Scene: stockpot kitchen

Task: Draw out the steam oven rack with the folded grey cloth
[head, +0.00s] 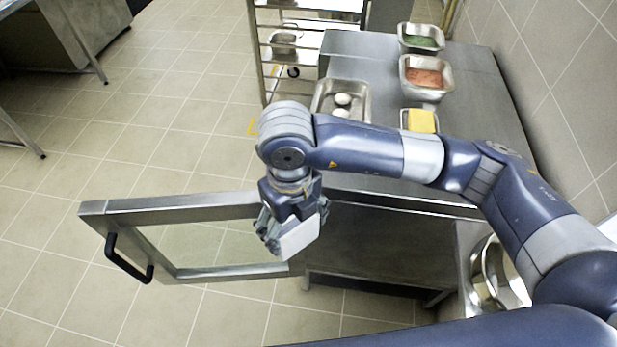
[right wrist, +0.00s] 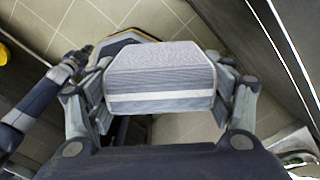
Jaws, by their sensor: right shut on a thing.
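My right gripper (head: 291,228) is shut on the folded grey cloth (right wrist: 160,75), a thick pad with a pale stripe. The cloth (head: 301,240) also shows below the fingers in the head view. In the head view the gripper is at the inner end of an open door (head: 185,272), which has a glass pane and a black handle. The door swings out to the left of the steel unit. I cannot make out the oven rack; my right arm and the unit's top hide the inside.
On the steel counter (head: 470,85) stand a pan with white round things (head: 343,99), a yellow block (head: 422,121), an orange-filled pan (head: 427,78) and a green-filled pan (head: 420,40). A rack trolley (head: 265,50) stands behind. The tiled floor (head: 150,120) at left is clear.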

